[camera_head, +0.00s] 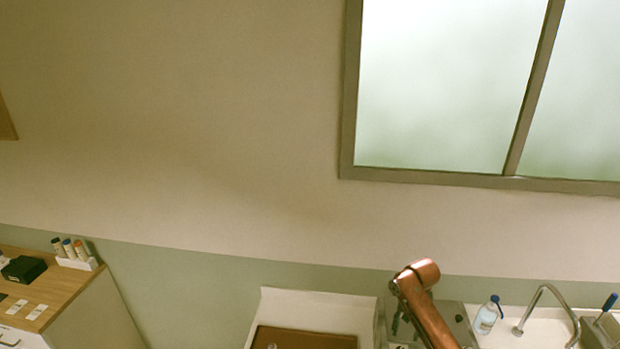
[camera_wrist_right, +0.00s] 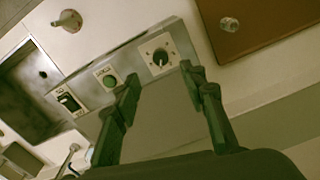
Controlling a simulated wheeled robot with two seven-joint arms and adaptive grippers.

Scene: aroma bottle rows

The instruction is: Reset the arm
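My right arm (camera_head: 425,300) rises from the bottom of the head view, with its copper-coloured wrist bent over. Its dark right gripper (camera_head: 397,322) hangs on the left side of that wrist, small and partly cut off. In the right wrist view the right gripper (camera_wrist_right: 163,85) has its two fingers wide apart. Nothing is held between them; a grey panel (camera_wrist_right: 170,120) shows behind. My left arm and gripper are in neither view.
A brown board (camera_head: 300,340) in a white surround lies left of the arm. A blue-capped bottle (camera_head: 487,315) stands beside the faucet (camera_head: 545,292). A wooden-topped cabinet (camera_head: 45,290) carries a bottle rack (camera_head: 78,264). The panel's knob (camera_wrist_right: 160,57) lies beyond the fingers.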

